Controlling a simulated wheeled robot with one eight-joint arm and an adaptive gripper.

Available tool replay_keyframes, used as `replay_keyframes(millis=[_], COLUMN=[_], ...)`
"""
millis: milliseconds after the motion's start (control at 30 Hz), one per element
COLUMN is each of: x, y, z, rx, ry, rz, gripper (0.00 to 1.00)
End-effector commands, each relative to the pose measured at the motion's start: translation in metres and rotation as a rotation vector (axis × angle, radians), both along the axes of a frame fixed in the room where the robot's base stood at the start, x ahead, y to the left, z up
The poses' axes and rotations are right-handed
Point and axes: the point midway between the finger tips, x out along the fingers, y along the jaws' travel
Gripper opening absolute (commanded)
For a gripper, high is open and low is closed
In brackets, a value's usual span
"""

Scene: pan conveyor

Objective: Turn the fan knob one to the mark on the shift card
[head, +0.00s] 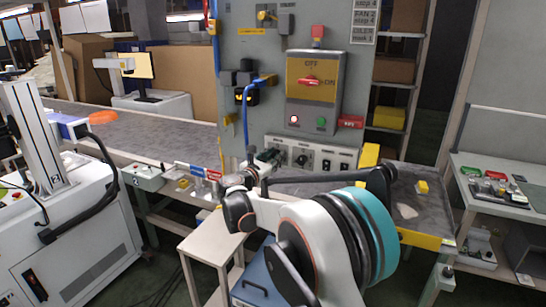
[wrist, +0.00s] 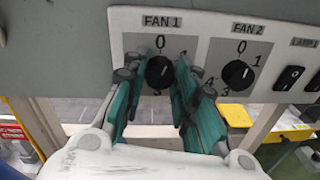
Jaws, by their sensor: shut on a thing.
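The fan knob one (wrist: 159,72) is a round black knob under the FAN 1 label in the wrist view. A 0 stands above it, and most of its other numbers are hidden by my fingers. My gripper (wrist: 159,84) has its green fingers on both sides of this knob and is shut on it. I cannot tell where its pointer stands. In the head view my gripper (head: 268,158) is at the left of the lower panel strip and covers the knob.
The FAN 2 knob (wrist: 238,75) sits close to the right of my fingers, with rocker switches (wrist: 290,78) beyond. Above the strip is a box with a red rotary switch (head: 310,81). A grey conveyor (head: 150,130) runs at left.

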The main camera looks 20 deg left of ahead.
Motion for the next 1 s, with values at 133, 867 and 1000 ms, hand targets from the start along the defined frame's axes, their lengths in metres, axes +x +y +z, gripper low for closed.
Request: replay_keyframes(millis=[133,867,1000], x=[0.0000,-0.0002,-0.0001], y=[-0.0003,-0.0028,-0.0033], z=[0.0017,0.0004,-0.0002], rx=[0.139,0.831,0.964], ry=[-0.011,-0.065,-0.075], rz=[0.000,-0.001,0.000], gripper=[0.03,0.03,0.03])
